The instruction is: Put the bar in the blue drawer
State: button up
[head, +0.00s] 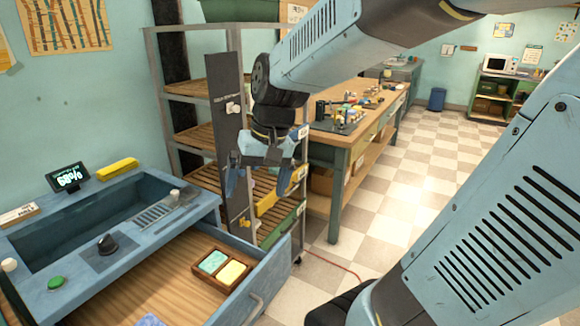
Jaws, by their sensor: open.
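A blue drawer (259,290) stands pulled out below the blue sink unit, with a wooden bottom. In it is a small brown tray (222,287) with two compartments, holding a teal bar (212,262) and a pale yellow bar (232,273). A longer yellow bar-shaped piece (117,168) lies on the unit's back ledge. I cannot tell which one is the task's bar. A small blue piece (150,320) shows at the drawer's lower edge, partly cut off. My gripper (256,198) is open, pointing down, above and behind the drawer's far right side, with nothing visibly held.
A shelf rack (192,87) stands behind my gripper. A cluttered workbench (345,140) is further back. Checkered floor to the right is open.

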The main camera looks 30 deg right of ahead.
jog(key=s+d+r+n+t+h, duration=0.1)
jog(key=s+d+r+t+h, duration=0.1)
jog(key=s+d+r+t, duration=0.2)
jog(key=shift+s+d+r+n, duration=0.2)
jog(key=shift+s+r+n, duration=0.1)
jog(key=shift+s+r, duration=0.5)
jog(key=shift+f, duration=0.1)
jog(key=shift+c, duration=0.2)
dwell(0.5)
